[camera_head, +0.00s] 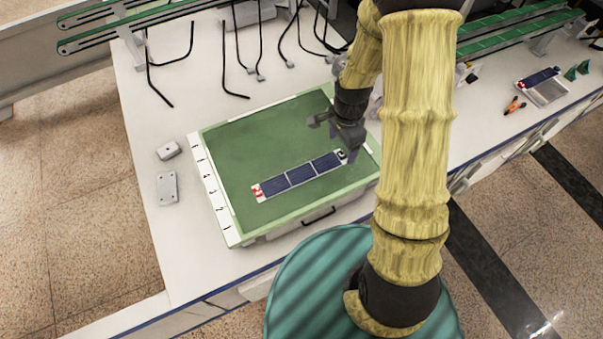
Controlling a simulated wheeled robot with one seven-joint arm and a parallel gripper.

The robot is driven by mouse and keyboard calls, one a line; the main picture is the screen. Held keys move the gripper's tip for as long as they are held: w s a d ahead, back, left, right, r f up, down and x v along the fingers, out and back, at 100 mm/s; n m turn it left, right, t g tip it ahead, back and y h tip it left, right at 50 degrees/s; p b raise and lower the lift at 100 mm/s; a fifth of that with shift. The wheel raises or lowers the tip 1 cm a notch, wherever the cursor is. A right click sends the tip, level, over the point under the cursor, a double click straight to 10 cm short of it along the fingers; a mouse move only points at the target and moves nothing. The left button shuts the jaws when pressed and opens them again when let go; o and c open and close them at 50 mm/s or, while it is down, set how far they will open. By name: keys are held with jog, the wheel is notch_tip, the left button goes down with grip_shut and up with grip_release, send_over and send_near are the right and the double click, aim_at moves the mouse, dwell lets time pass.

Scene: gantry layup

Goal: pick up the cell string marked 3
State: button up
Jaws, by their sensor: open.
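One cell string (300,175) lies on the green mat of a shallow tray (232,242). It is a narrow strip of dark blue cells with a red-and-white end at the left and a small dark mark at its right end. I cannot read a number on it. My gripper (340,140) is open and empty, close to the right end of the string and seemingly above it. The arm comes down from the upper right and hides part of the tray's right side.
A white strip (209,190) with numbers runs along the tray's left edge. Two small grey blocks (168,188) lie left of it. Black bent rods (232,75) hang behind the tray. Orange-handled pliers (515,105) and a small tray (548,92) are at the far right.

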aim_at(339, 155)
jog(key=shift+f, duration=0.1)
jog(key=f, duration=0.5)
jog(key=shift+w, duration=0.4)
jog(key=shift+c, duration=0.4)
jog(key=c, duration=1)
